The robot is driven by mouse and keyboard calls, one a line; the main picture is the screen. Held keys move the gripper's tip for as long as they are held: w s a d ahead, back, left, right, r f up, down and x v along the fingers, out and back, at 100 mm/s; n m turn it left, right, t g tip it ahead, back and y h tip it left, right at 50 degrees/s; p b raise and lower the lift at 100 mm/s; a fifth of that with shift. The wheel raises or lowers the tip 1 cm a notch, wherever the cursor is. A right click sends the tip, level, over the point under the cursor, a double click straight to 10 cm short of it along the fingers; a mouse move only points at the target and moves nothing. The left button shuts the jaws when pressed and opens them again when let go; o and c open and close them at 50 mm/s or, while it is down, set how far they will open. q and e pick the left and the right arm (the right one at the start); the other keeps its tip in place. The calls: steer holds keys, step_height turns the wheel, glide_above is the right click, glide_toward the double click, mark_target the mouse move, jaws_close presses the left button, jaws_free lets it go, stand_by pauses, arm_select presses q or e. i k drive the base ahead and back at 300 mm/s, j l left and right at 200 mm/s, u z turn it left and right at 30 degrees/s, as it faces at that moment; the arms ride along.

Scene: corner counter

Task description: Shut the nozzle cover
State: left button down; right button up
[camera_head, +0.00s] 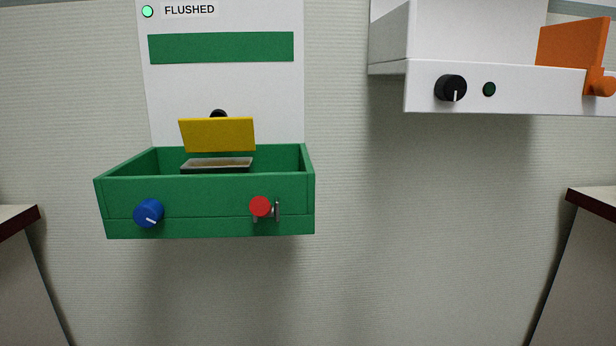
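A yellow flap (217,135) stands tilted above the green tray (205,195) of the wall unit at the left. A dark round nozzle-like part (218,113) shows just above the flap's top edge, and the flap hides its lower part. No label marks the nozzle cover; the yellow flap is the plate nearest this part. Below the flap, a small grey-rimmed dish (219,163) with a brownish inside sits in the tray. Neither of my grippers is in view.
The green tray's front has a blue knob (149,212) and a red button (260,206) beside a small metal bracket. A green lamp (147,11) is lit next to "FLUSHED". A white unit (385,45) with an orange plate (572,45) hangs at the right. Counter ends flank open space below.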

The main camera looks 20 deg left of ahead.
mark_target(219, 132)
steer(key=u, duration=1.15)
steer(key=i+z, duration=0.2)
steer(key=i, duration=0.2)
